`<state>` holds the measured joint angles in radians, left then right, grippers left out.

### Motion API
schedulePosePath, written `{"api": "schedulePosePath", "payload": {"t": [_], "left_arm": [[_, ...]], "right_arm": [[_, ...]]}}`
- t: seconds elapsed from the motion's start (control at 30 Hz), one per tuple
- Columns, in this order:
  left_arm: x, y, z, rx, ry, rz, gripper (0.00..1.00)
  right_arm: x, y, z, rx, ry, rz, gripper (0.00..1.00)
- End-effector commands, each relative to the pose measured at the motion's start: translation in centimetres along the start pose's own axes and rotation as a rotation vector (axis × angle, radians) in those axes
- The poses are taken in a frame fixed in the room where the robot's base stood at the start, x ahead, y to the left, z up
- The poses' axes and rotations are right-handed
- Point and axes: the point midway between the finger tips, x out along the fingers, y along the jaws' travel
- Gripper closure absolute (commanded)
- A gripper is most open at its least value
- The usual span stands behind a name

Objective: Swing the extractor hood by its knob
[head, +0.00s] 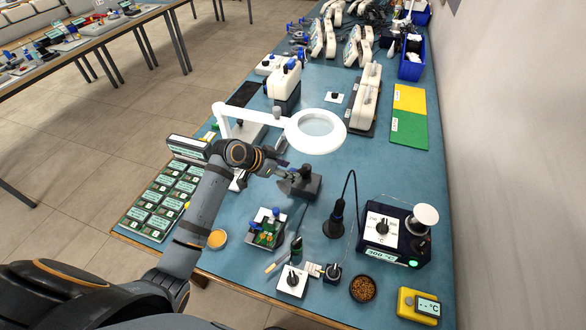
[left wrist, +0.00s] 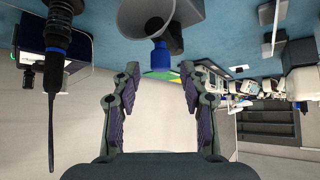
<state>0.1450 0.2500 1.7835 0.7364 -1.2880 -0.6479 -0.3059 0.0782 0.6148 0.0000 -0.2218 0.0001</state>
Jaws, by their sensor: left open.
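The fume extractor (head: 309,186) is a dark grey unit on the blue bench, just past my left gripper in the head view. Its grey hood (head: 285,186) faces my arm; in the left wrist view the hood (left wrist: 143,18) is a grey cone at the top. A blue knob (left wrist: 160,57) shows beneath the hood there, beyond the fingertips and roughly centred between them. My left gripper (head: 277,165) is open and empty beside the hood; both fingers (left wrist: 163,80) show in the wrist view with a clear gap. The head view does not show the knob clearly.
A white magnifier lamp (head: 330,146) reaches over the bench just behind the gripper. A green board in a holder (head: 266,230) stands in front. A soldering iron (head: 335,222) with its cable and a station (head: 394,235) are to the right. Labelled boxes (head: 165,199) lie left.

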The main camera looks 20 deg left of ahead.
Motion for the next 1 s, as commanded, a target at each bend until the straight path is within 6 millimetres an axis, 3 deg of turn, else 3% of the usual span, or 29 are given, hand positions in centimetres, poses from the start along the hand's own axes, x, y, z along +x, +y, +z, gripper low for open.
{"api": "schedulePosePath", "payload": {"t": [0.1,0.17,0.5,0.83,1.0], "left_arm": [[1.7,0.0,-0.1,-0.003,0.001,0.001,0.56],[2.3,0.0,0.0,-0.001,-0.001,0.000,0.56],[3.0,0.0,0.0,0.001,0.000,-0.001,0.56],[2.9,0.0,0.0,0.001,-0.001,-0.001,0.99],[2.9,0.0,0.1,0.001,-0.001,-0.001,1.00]], "right_arm": [[-0.3,0.7,-2.0,-0.002,0.031,0.009,1.00],[-0.4,0.9,-2.3,-0.003,0.035,0.010,1.00],[-0.4,0.5,-0.6,-0.002,0.009,0.005,1.00],[-0.3,-0.5,-0.5,0.003,0.008,-0.006,1.00],[-0.3,-0.3,-0.7,0.002,0.011,-0.004,1.00]]}}
